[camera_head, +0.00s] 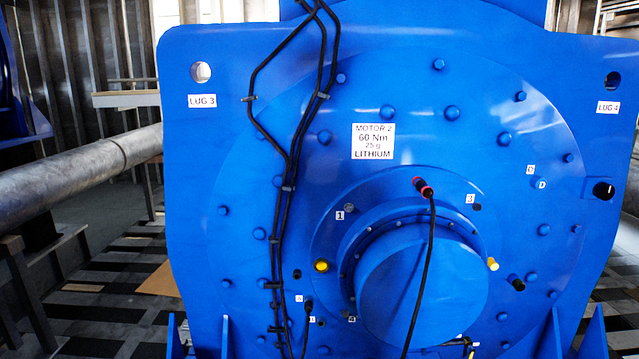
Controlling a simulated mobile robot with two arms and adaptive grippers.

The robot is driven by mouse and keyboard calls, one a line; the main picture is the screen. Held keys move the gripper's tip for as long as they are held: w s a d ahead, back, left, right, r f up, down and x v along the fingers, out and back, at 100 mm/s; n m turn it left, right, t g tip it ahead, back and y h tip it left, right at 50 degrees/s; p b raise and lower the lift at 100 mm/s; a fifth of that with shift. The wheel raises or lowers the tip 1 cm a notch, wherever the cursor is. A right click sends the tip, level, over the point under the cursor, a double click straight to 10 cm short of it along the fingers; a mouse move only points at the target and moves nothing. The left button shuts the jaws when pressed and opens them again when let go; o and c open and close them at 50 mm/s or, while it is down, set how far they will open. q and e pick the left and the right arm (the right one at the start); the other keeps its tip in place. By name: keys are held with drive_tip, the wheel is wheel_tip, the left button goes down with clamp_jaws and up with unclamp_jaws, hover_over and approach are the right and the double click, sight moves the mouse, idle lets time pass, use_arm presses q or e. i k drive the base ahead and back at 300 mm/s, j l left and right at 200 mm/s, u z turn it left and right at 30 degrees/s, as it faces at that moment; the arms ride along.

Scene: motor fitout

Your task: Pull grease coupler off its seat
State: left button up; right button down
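A black coupler with a pink-red ring (424,188) sits on the blue motor face, above the round central hub (425,285). It looks like the grease coupler. A black hose (431,250) hangs from it in front of the hub and runs out of the bottom of the view. The coupler touches the face and tilts down to the right; its seat is hidden behind it. Neither of my grippers shows in the head view.
Black cables (285,190) run down the face left of the hub, one ending in a plug (308,306). A yellow-tipped fitting (492,264) and a black fitting (515,282) protrude right of the hub. A grey pipe (80,175) lies at left.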

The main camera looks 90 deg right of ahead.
sight(421, 186)
drive_tip(key=z, duration=3.35)
drive_tip(key=i+l+u, duration=0.1)
drive_tip(key=l+u, duration=0.15)
drive_tip(key=u, duration=0.15)
drive_tip(key=i+l+u, duration=0.1)
drive_tip(key=l+u, duration=0.3)
drive_tip(key=j, duration=0.15)
